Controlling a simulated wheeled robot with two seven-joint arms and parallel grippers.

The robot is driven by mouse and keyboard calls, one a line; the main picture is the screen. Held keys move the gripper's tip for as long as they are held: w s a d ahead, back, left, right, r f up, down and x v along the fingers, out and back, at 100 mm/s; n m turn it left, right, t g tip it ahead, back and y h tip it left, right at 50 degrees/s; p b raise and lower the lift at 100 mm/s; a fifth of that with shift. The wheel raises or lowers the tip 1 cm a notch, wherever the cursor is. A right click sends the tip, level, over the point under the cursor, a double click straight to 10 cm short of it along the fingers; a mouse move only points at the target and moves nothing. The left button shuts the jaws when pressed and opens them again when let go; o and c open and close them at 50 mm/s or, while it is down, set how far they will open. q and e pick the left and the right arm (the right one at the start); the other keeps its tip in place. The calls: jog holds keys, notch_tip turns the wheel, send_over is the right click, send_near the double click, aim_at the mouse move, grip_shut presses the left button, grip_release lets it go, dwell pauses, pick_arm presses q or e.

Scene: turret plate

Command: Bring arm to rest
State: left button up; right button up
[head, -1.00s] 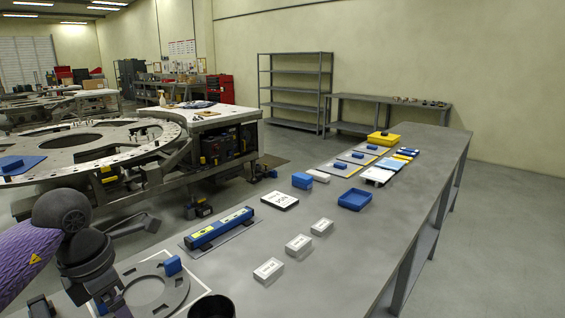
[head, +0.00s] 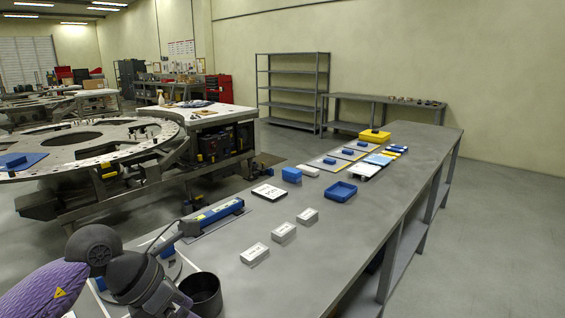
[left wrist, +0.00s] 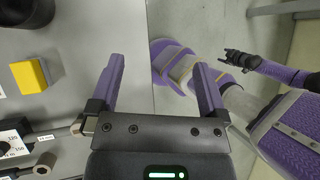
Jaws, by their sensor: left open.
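My left arm, purple with dark grey joints, comes in at the lower left of the head view. Its gripper fingers cannot be made out there. In the left wrist view my left gripper (left wrist: 160,88) is open, with nothing between its two purple fingers. It is by the edge of the grey workbench (left wrist: 134,25), with floor on the right. What looks like my right gripper (left wrist: 236,58), small and black, shows at the end of a purple arm at the upper right; its jaws are too small to read.
A dark cup (head: 205,297) stands close to my left wrist. A blue bar (head: 215,214), white boxes (head: 255,254) and a blue tray (head: 341,192) lie on the bench. A yellow block (left wrist: 28,77) is left of the fingers. The bench's right side is clear.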

pick_arm(q)
jog(key=s+d+r+n+t+h, duration=0.2)
jog(key=d+r+n+t+h, duration=0.4)
jog(key=d+h, duration=0.55)
jog(key=a+f+n+t+y, duration=0.4)
jog(key=n+y, duration=0.5)
jog(key=n, duration=0.6)
jog(key=a+f+n+t+y, duration=0.2)
jog(key=a+n+t+y, duration=0.5)
jog(key=n, duration=0.7)
jog(key=s+a+f+n+g+y, duration=0.35)
jog(key=s+f+n+g, duration=0.25)
jog(key=f+g, duration=0.3)
jog(key=s+d+f+n+g+h, duration=0.1)
jog(key=s+f+g, duration=0.3)
jog(key=s, duration=0.3)
jog(key=s+d+f+n+g+h, duration=0.1)
jog(key=s+d+f+n+g, duration=0.2)
jog(key=s, duration=0.4)
notch_tip(320, 180, down, 24)
jog(key=s+a+m+g+b, duration=0.2)
jog(key=b, duration=0.3)
jog(key=s+a+f+b, duration=0.2)
jog(key=s+f+b, duration=0.3)
jog(key=s+f, duration=0.8)
notch_tip(320, 180, down, 2)
jog(key=shift+a+f+g+y, duration=0.2)
jog(key=shift+a+g+y, duration=0.15)
jog(key=shift+g+y, duration=0.05)
